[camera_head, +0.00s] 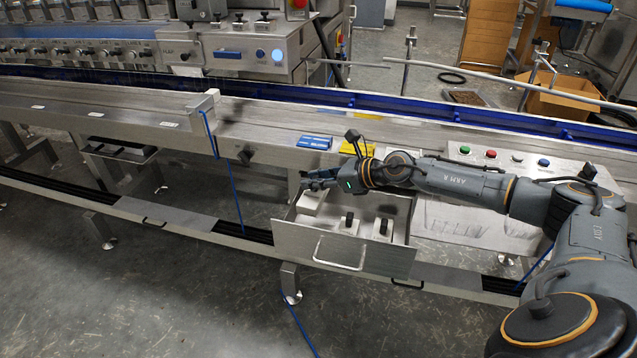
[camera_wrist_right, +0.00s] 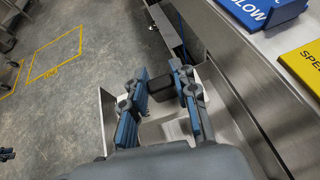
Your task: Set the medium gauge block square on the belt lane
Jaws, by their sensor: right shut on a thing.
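My right gripper (camera_head: 318,184) reaches into the left part of an open drawer (camera_head: 300,240). It is shut on the dark knob of a pale gauge block (camera_head: 310,203). In the right wrist view, the right gripper (camera_wrist_right: 168,88) has its blue-padded fingers on either side of the dark knob, above the pale block (camera_wrist_right: 160,132). I cannot tell whether the block touches the drawer floor, or which size it is. Two other knobbed blocks, a middle one (camera_head: 347,225) and a right one (camera_head: 383,231), stand in the drawer. The belt lane (camera_head: 275,118) runs behind and above the drawer. My left gripper is out of view.
A blue sign (camera_head: 316,142) and a yellow sign (camera_head: 357,149) lie on the steel ledge above the drawer. A steel post (camera_head: 206,103) stands at the lane's near side. A panel with coloured buttons (camera_head: 515,158) is at the right. The drawer walls surround the blocks.

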